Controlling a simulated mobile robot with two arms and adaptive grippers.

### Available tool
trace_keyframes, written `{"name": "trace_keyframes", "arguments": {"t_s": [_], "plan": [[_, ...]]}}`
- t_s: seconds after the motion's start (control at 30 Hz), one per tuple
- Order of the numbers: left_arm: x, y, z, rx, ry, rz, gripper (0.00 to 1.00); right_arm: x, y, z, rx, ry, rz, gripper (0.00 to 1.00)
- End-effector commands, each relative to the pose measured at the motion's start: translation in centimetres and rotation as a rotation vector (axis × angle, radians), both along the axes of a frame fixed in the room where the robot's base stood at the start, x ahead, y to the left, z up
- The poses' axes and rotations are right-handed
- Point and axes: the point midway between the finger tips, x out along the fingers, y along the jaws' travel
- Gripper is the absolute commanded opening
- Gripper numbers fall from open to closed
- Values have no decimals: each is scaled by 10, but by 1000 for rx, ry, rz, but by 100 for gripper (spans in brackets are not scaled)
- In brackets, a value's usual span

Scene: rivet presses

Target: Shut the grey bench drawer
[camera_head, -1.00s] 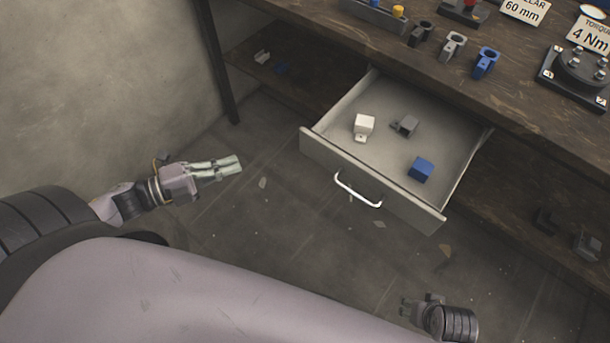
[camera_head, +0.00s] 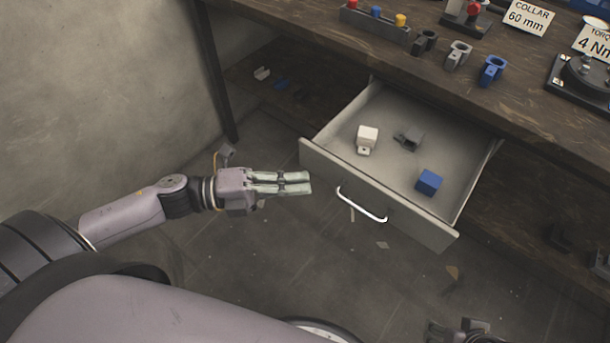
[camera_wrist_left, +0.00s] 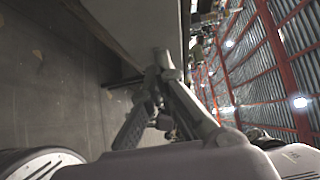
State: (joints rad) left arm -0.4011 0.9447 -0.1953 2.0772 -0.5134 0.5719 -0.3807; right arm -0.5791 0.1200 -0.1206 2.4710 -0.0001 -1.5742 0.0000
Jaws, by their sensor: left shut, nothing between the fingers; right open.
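The grey bench drawer (camera_head: 375,196) is pulled out from under the bench in the head view, with a white bar handle (camera_head: 361,205) on its front. Inside lie a white block (camera_head: 367,137), a dark grey part (camera_head: 409,139) and a blue block (camera_head: 429,182). My left gripper (camera_head: 309,184) is shut and empty, just left of the handle and in front of the drawer front. In the left wrist view its fingers (camera_wrist_left: 163,62) overlap the edge of a grey panel; I cannot tell whether they touch. My right gripper (camera_head: 452,330) shows partly at the bottom edge, open.
The wooden bench top (camera_head: 330,45) carries a dark tray with coloured pegs (camera_head: 375,22), several collars such as a blue one (camera_head: 491,70), and a black fixture (camera_head: 583,80) at right. A bench leg (camera_head: 215,80) stands at left.

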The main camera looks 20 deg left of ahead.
Motion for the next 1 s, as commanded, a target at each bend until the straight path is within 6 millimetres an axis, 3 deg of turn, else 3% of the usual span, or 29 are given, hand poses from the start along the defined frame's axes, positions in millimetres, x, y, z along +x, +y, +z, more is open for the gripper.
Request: {"name": "trace_keyframes", "arguments": {"t_s": [0.3,0.8,1.0], "plan": [[24,-7,0,0,-1,-1,0,-1,0,-3,-1,-1,0,47],[28,-8,0,0,1,0,0,-1,0,-3,0,-1,0,47],[41,-11,0,0,-2,1,0,-1,0,-4,0,-1,0,47]]}}
